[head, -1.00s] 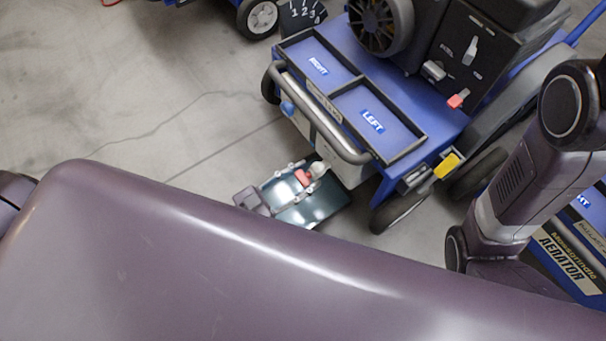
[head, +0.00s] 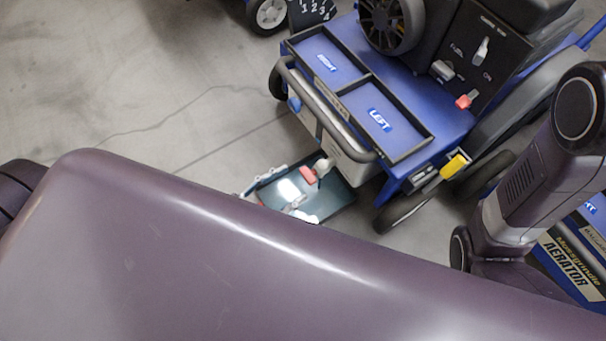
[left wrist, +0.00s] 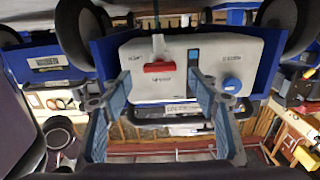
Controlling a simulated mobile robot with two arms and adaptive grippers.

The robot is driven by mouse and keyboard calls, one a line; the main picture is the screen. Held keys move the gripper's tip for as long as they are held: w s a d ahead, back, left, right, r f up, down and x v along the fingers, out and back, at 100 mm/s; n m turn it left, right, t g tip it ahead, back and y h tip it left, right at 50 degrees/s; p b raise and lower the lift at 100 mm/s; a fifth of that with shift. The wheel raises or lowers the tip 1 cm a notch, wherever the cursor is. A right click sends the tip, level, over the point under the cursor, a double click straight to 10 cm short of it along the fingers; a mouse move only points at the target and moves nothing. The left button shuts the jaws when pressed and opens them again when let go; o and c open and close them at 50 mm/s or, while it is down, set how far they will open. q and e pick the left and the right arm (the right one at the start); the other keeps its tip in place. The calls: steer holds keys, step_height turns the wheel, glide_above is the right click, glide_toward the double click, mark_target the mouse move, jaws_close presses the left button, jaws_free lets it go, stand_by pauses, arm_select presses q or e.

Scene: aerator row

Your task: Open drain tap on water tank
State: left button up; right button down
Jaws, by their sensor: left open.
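The pale water tank (head: 348,168) sits low on the front of the blue aerator, under a grey bar. Its drain tap has a red handle (head: 308,175) beside a pale fitting. The left wrist view, upside down, shows the tank (left wrist: 205,55), the red handle (left wrist: 159,66) lying crosswise on a stem and a blue cap (left wrist: 232,85). My left gripper (left wrist: 157,84) is open, with its fingers to either side of the handle and nothing held. In the head view my left gripper (head: 293,193) is partly hidden by my body. My right gripper is out of view.
A dark, glossy pan-like surface (head: 338,197) lies below the tap. The aerator has trays (head: 388,128) on top, a yellow lever (head: 454,166) and wheels (head: 401,212). Another aerator (head: 573,265) stands at right. The floor at left is clear.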

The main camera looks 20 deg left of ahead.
arm_select(q)
steer(key=v, duration=0.6)
stand_by(0.3)
